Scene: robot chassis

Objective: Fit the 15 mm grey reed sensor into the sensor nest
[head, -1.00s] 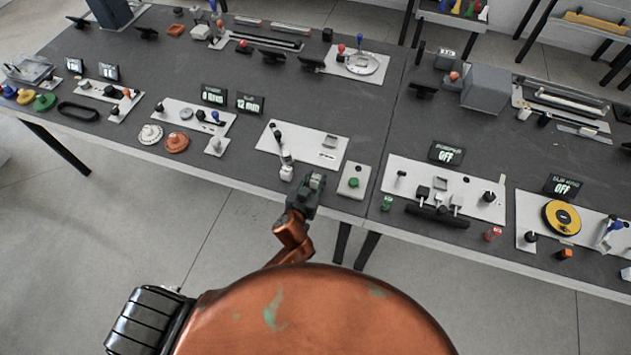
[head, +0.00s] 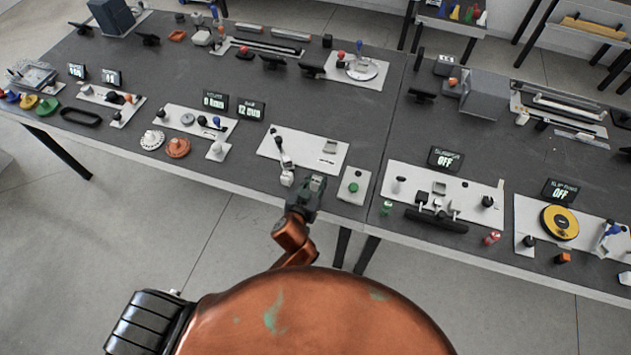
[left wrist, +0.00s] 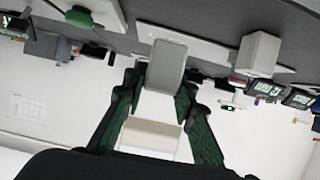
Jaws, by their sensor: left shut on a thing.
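My left gripper (head: 314,184) is at the near edge of the table, in front of a pale plate (head: 270,148). In the left wrist view its green fingers (left wrist: 158,100) are shut on a grey block (left wrist: 168,65), which looks like the reed sensor. The block sticks out past the fingertips. In the head view the fingers largely hide it. The pale plate carries a small grey raised piece (head: 330,147), possibly the sensor nest; I cannot tell for sure. My right gripper is not in view.
A small plate with a green button (head: 353,187) lies close right. Farther right is a plate with black knobs (head: 440,188). Bare dark tabletop (head: 330,105) lies behind.

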